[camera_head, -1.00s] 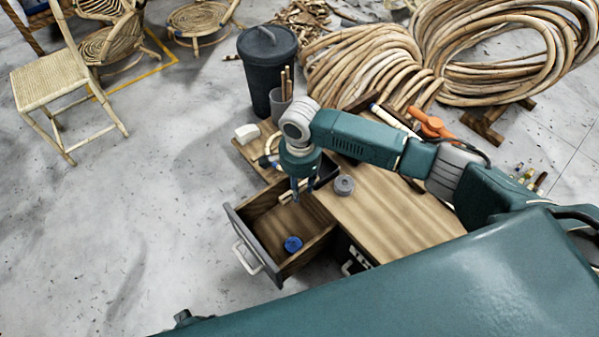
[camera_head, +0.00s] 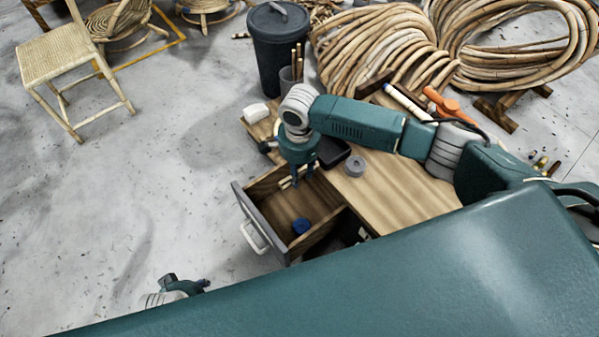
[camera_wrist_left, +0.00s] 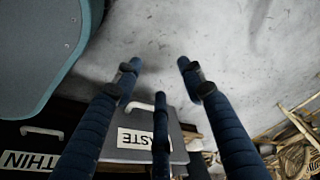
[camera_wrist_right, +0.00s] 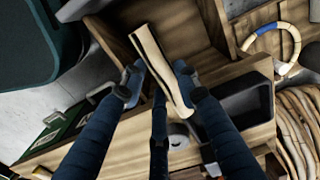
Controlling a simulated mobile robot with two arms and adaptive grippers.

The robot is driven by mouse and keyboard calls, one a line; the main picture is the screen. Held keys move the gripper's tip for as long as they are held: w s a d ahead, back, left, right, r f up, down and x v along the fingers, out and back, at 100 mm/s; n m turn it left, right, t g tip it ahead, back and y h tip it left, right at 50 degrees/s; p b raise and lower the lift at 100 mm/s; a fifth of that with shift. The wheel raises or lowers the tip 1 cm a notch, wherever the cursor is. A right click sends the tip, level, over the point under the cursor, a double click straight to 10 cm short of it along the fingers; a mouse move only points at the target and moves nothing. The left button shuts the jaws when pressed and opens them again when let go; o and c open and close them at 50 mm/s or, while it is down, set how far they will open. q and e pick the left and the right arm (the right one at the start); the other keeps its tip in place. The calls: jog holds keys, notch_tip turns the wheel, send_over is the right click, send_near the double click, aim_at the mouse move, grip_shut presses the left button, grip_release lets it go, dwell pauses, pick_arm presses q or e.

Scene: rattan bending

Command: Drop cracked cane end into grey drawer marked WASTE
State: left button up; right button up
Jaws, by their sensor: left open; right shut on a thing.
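The cracked cane end (camera_wrist_right: 160,68) is a short pale piece held between the fingers of my right gripper (camera_head: 297,182). In the head view, that gripper points down over the back part of the open drawer, and the cane shows as a small pale bit. The drawer (camera_head: 258,222) has a grey front, a light handle and wooden insides. In the left wrist view, its front (camera_wrist_left: 185,152) bears a WASTE label (camera_wrist_left: 145,140), upside down. My left gripper (camera_wrist_left: 158,70) is open and empty, near that front; the head view shows only part of it at the bottom.
A blue object (camera_head: 300,226) lies in the drawer. The wooden bench top (camera_head: 385,195) holds a grey roll (camera_head: 355,165) and a dark tray (camera_head: 332,152). A dark bin (camera_head: 276,50) and cane coils (camera_head: 385,45) stand behind.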

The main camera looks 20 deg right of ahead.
notch_tip(320, 180, down, 2)
jog(key=b, duration=0.3)
jog(key=shift+f, duration=0.15)
jog(key=f+b, duration=0.1)
jog(key=b, duration=0.1)
jog(key=shift+f+b, duration=0.3)
jog(key=shift+b, duration=0.05)
pick_arm(q)
jog(key=w+r+t, duration=0.2)
jog(key=w+r, duration=0.1)
jog(key=r, duration=0.9)
jog(key=shift+d+t, duration=0.3)
jog(key=shift+d, duration=0.05)
jog(key=shift+r, duration=0.1)
pick_arm(e)
jog(key=o, duration=1.1)
notch_tip(320, 180, up, 12)
jog(key=shift+f, duration=0.1)
